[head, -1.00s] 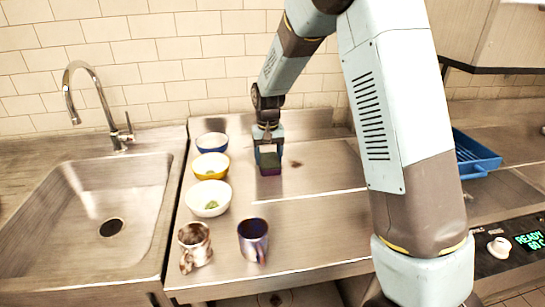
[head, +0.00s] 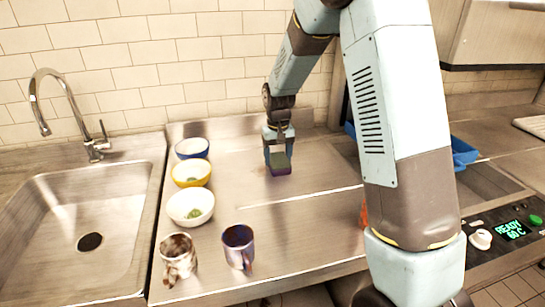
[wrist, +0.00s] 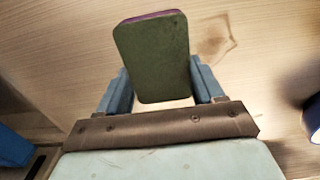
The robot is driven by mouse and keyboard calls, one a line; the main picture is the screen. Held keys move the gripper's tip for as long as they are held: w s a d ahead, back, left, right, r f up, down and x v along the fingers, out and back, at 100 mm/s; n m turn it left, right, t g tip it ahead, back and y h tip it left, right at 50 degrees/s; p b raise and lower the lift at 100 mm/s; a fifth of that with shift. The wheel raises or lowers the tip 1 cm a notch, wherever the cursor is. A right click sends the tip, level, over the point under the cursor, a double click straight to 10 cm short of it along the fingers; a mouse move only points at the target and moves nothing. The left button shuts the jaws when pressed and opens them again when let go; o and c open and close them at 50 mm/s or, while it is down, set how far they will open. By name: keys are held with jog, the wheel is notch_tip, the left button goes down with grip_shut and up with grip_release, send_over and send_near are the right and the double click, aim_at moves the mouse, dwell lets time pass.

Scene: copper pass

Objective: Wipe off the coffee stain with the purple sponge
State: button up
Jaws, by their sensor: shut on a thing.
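My gripper (head: 279,150) is shut on the sponge (head: 280,170), which has a dark green face and a purple layer. The sponge is low over the steel counter, right of the bowls; I cannot tell whether it touches the counter. In the wrist view the sponge (wrist: 152,55) sits between my two blue fingers (wrist: 160,88), green face toward the camera. The coffee stain (wrist: 213,40) is a faint brown patch on the counter, just right of the sponge in that view. I cannot make out the stain in the head view now.
Blue (head: 192,148), yellow (head: 192,173) and white (head: 190,208) bowls stand in a row left of my gripper. Two mugs (head: 178,258) (head: 238,247) stand near the front edge. The sink (head: 80,230) is at left, a blue rack (head: 463,153) at right. Counter around the sponge is clear.

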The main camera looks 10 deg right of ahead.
aim_at(286, 157)
jog(key=shift+w+d+r, duration=0.1)
jog(key=shift+d, duration=0.7)
jog(key=shift+d+f, duration=0.2)
jog(key=shift+d, duration=0.2)
jog(key=shift+w+d+r, duration=0.1)
jog(key=shift+d+r, duration=0.1)
jog(key=shift+d, duration=0.1)
jog(key=shift+a+r, duration=0.1)
jog(key=shift+r, duration=3.8)
